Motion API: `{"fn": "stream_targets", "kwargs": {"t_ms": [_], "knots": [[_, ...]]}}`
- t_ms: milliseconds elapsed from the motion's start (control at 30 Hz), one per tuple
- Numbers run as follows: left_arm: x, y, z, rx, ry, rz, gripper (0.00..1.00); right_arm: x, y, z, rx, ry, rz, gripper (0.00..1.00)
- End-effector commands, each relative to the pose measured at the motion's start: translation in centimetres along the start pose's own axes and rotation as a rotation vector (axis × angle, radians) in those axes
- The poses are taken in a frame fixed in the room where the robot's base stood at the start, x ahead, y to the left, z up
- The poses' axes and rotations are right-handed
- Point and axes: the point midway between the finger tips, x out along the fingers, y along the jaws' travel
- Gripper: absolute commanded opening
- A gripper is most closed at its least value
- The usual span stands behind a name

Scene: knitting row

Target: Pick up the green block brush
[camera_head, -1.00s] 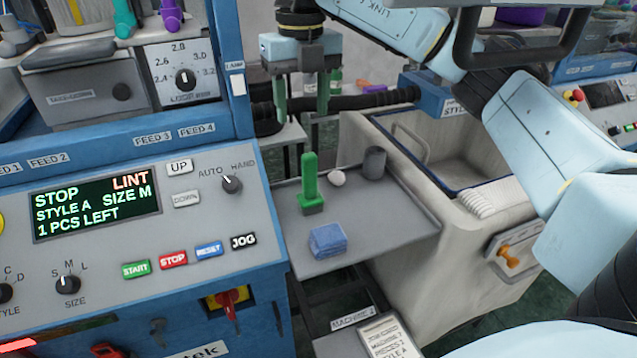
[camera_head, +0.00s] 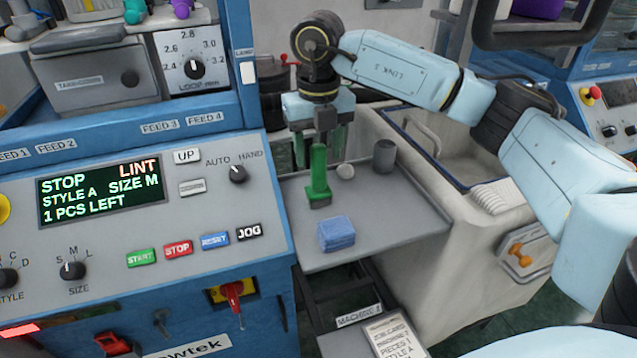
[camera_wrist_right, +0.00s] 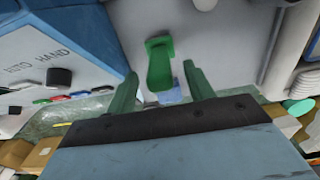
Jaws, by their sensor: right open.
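The green block brush (camera_head: 319,178) stands upright on the grey tray (camera_head: 408,228), its wider block at the bottom and its handle up. My right gripper (camera_head: 322,155) comes down from above, just behind the brush handle in the head view. Its green fingers are apart, partly hidden behind the brush. In the right wrist view the brush (camera_wrist_right: 159,65) shows beyond and between the two open fingertips (camera_wrist_right: 160,70), with nothing held. My left gripper is not in view.
A folded blue cloth (camera_head: 336,235) lies in front of the brush. The machine's control panel (camera_head: 215,215) borders the tray at left; a pale bin (camera_head: 475,240) stands at right.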

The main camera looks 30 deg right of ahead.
Motion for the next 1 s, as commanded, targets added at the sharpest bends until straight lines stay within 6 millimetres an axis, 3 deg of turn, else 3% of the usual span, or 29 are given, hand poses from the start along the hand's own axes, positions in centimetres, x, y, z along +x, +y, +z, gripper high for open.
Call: {"fn": "stream_targets", "kwargs": {"t_ms": [100,333,700,1000], "knots": [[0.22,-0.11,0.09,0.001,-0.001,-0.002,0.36,1.5,-0.04,-0.03,0.0,0.0,-0.002,0.53],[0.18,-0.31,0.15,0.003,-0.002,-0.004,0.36,1.59,-0.01,0.0,-0.001,-0.001,0.0,0.51],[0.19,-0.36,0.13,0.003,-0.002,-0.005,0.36,1.55,-0.01,0.0,-0.001,-0.001,0.0,0.04],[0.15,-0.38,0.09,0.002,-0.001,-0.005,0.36,1.27,0.0,0.01,-0.001,-0.001,0.0,0.04]]}}
